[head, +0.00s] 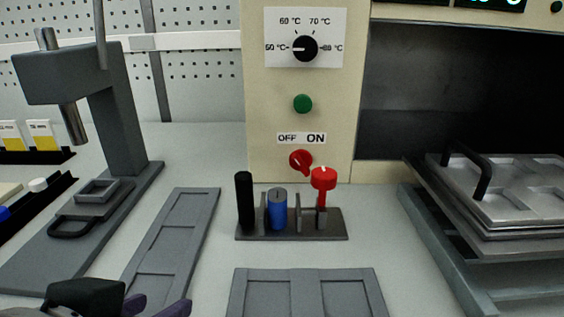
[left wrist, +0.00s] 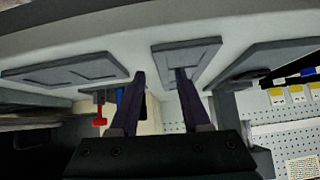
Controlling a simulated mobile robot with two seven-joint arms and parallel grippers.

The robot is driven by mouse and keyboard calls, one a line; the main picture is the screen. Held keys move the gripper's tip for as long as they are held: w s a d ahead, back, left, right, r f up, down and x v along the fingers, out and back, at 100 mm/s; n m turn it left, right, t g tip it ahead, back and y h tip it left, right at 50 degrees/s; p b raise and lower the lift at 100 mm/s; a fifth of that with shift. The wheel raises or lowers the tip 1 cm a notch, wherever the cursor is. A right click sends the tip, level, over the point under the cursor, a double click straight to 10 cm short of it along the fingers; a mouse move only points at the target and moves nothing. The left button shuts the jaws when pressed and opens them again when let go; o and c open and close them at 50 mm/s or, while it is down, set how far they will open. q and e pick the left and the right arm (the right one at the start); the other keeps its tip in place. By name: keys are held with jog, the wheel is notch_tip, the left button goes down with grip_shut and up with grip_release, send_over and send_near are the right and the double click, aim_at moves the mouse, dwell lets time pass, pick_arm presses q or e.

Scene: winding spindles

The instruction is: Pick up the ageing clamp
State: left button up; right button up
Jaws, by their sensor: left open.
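A dark rack (head: 290,232) stands on the bench in front of the cream control panel. It holds a black rod (head: 244,200), a blue cylinder (head: 277,210), thin grey uprights and a red-topped tool (head: 323,185). I cannot tell for certain which piece is the ageing clamp; none is labelled. The red tool (left wrist: 100,115) and the blue cylinder (left wrist: 120,97) also show in the left wrist view, upside down. My left gripper (head: 155,306) is low at the left front, apart from the rack. Its purple fingers (left wrist: 160,78) are open and empty. My right gripper is out of view.
A grey press (head: 115,120) stands at the left. Shallow grey trays lie on the bench, one left of the rack (head: 172,245) and one in front (head: 307,295). A lidded metal unit (head: 500,195) is at the right. The panel carries a red switch (head: 300,160).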

aim_at(242, 196)
pick_arm(q)
jog(key=w+d+r+t, duration=0.1)
jog(key=w, duration=0.1)
jog(key=w+d+r+t+h, duration=0.1)
jog(key=w+r, duration=0.1)
jog(key=w+d+r+m+t+p, duration=0.1)
jog(key=w+d+t, duration=0.1)
jog(key=w, duration=0.1)
jog(key=shift+d+r+h, duration=0.1)
jog(key=shift+r+h, duration=0.15)
jog(key=shift+h, duration=0.45)
jog(key=x, duration=0.4)
jog(key=shift+w+d+b, duration=0.3)
jog(key=shift+w+d, duration=0.05)
jog(key=shift+r+b+x, duration=0.2)
jog(key=shift+b+x, duration=0.2)
jog(key=shift+x, duration=2.35)
jog(key=shift+w, duration=0.1)
jog(key=shift+c, duration=0.2)
grip_shut()
jog(key=shift+r, duration=0.1)
